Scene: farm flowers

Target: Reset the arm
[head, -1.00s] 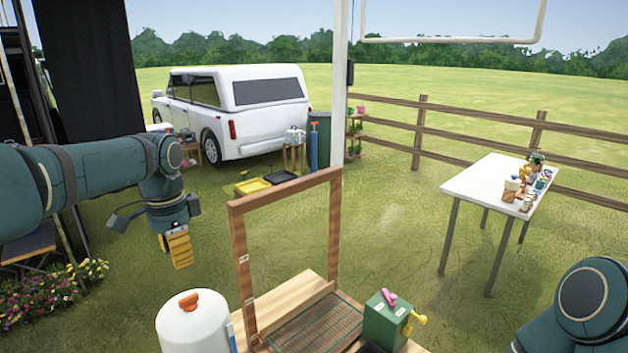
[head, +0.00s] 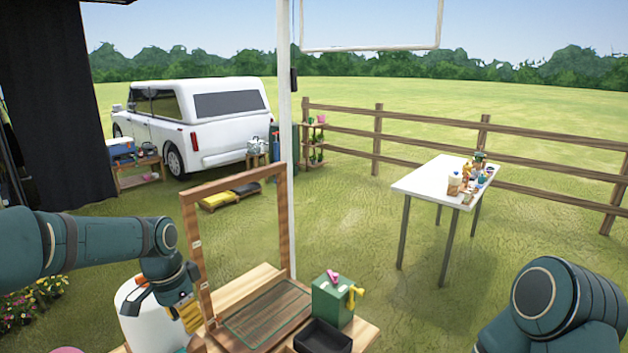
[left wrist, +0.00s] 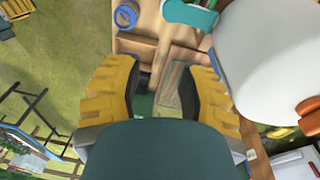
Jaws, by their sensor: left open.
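My left gripper (head: 190,318) is beside the white tank, left of the wooden frame in the head view. In the left wrist view its yellow fingers (left wrist: 160,88) stand wide apart with nothing between them, above part of a wooden work surface. My right arm shows at the lower right of the head view, but its gripper is outside the picture.
A wooden frame (head: 190,245) stands on a workbench with a green box (head: 333,302) and a black tray (head: 322,338). The white tank (head: 140,315) is close to my left gripper. A white table (head: 425,180) with small items stands apart on the grass.

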